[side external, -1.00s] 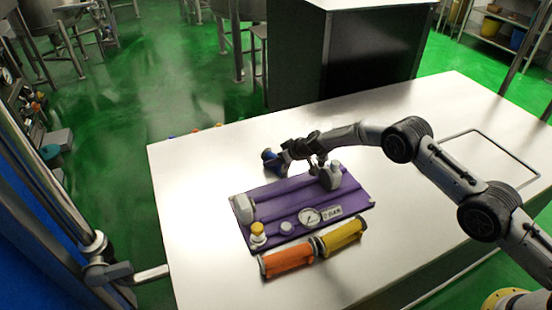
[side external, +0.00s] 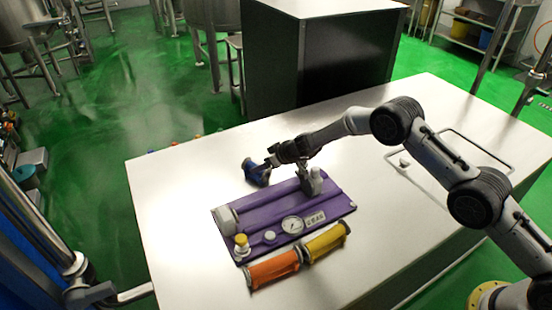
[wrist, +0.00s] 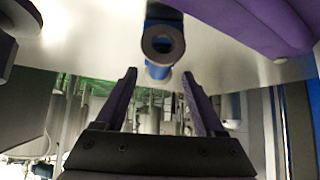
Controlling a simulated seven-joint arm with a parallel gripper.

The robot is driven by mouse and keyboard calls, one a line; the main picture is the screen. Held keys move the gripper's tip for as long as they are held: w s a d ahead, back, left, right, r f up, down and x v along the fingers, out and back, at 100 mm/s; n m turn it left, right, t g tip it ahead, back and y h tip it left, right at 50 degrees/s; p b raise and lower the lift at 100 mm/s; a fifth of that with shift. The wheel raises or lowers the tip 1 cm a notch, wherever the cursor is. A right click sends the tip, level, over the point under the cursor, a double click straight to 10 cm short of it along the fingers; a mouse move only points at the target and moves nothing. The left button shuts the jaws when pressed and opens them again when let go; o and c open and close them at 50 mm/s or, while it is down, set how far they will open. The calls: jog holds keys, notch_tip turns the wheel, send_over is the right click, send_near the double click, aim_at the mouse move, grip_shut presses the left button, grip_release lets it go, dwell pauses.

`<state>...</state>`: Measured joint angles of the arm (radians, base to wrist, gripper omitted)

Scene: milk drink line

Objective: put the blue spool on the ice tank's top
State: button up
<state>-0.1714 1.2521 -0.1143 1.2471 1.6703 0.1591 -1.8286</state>
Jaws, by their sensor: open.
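The blue spool (side external: 256,173) is on the white table, just beyond the back left edge of the purple panel. In the wrist view the blue spool (wrist: 160,67) shows a dark round end with a hole, just ahead of and between my fingertips. My gripper (side external: 270,160) is open and close beside the spool. In the wrist view my gripper (wrist: 159,74) has its two fingers apart with nothing held. I cannot tell whether a finger touches the spool. A grey, rounded fitting (side external: 315,184) stands on the panel's back right; I cannot tell which thing is the ice tank.
The purple panel (side external: 262,222) carries a round gauge (side external: 292,225), a label and a yellow-capped fitting (side external: 241,243). An orange roll (side external: 273,270) and a yellow roll (side external: 327,241) lie along its front. The table (side external: 170,200) is clear at the left.

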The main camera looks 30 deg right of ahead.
jog(key=v, duration=0.7)
jog(key=shift+s+r, duration=0.15)
jog(key=shift+s, duration=0.1)
